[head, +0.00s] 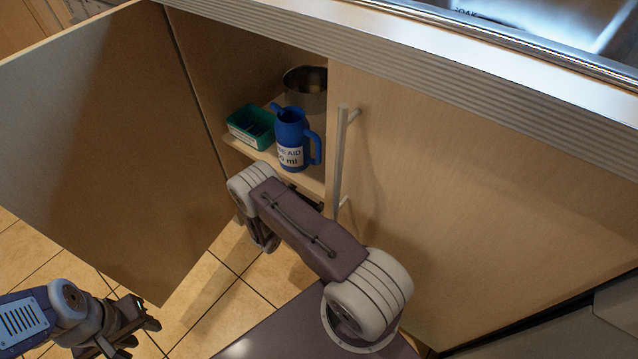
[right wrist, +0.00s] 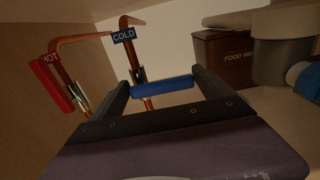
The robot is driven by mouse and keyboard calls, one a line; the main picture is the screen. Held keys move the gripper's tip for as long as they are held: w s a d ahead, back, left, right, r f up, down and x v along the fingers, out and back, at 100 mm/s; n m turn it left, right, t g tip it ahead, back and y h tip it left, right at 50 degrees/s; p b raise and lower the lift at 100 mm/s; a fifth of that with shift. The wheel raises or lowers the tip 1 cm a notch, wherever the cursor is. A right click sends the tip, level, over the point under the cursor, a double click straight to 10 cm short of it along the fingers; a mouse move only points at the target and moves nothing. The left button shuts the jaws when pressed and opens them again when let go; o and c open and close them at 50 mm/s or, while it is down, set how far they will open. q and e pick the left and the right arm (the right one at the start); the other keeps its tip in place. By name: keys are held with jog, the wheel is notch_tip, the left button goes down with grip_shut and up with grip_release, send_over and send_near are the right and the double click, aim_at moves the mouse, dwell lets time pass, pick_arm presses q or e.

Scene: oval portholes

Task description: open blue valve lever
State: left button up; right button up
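The blue valve lever (right wrist: 166,90) shows in the right wrist view, lying crosswise to a copper pipe tagged COLD (right wrist: 123,37). My right gripper (right wrist: 162,78) is open, with one finger on each side of the lever; I cannot tell whether they touch it. In the head view my right arm reaches low into the open cabinet, and its gripper is hidden there. My left gripper (head: 138,337) is open and empty at the lower left, above the tiled floor and away from the cabinet.
A red lever (right wrist: 52,86) on the pipe tagged HOT stands left of the blue one. A brown food bin (right wrist: 222,60) and grey containers are to the right. The shelf holds a blue jug (head: 291,138), a green box (head: 250,128) and a metal pot (head: 305,88). The left door (head: 100,140) stands open.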

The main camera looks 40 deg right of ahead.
jog(key=c, duration=1.5)
jog(key=shift+o, duration=0.2)
jog(key=shift+w+a+r+n+p, duration=0.1)
jog(key=shift+w+r+n+p, duration=0.3)
jog(key=shift+n, duration=0.75)
jog(key=shift+s+r+n+p, duration=0.1)
jog(key=shift+r+n+p, duration=0.15)
jog(key=shift+n+p, duration=0.7)
jog(key=shift+w+a+r+n+p, duration=0.1)
jog(key=shift+w+r+n+p, duration=0.15)
jog(key=shift+n, duration=1.15)
jog(key=o, duration=1.9)
jog(key=shift+p+v, duration=1.7)
jog(key=shift+v, duration=2.85)
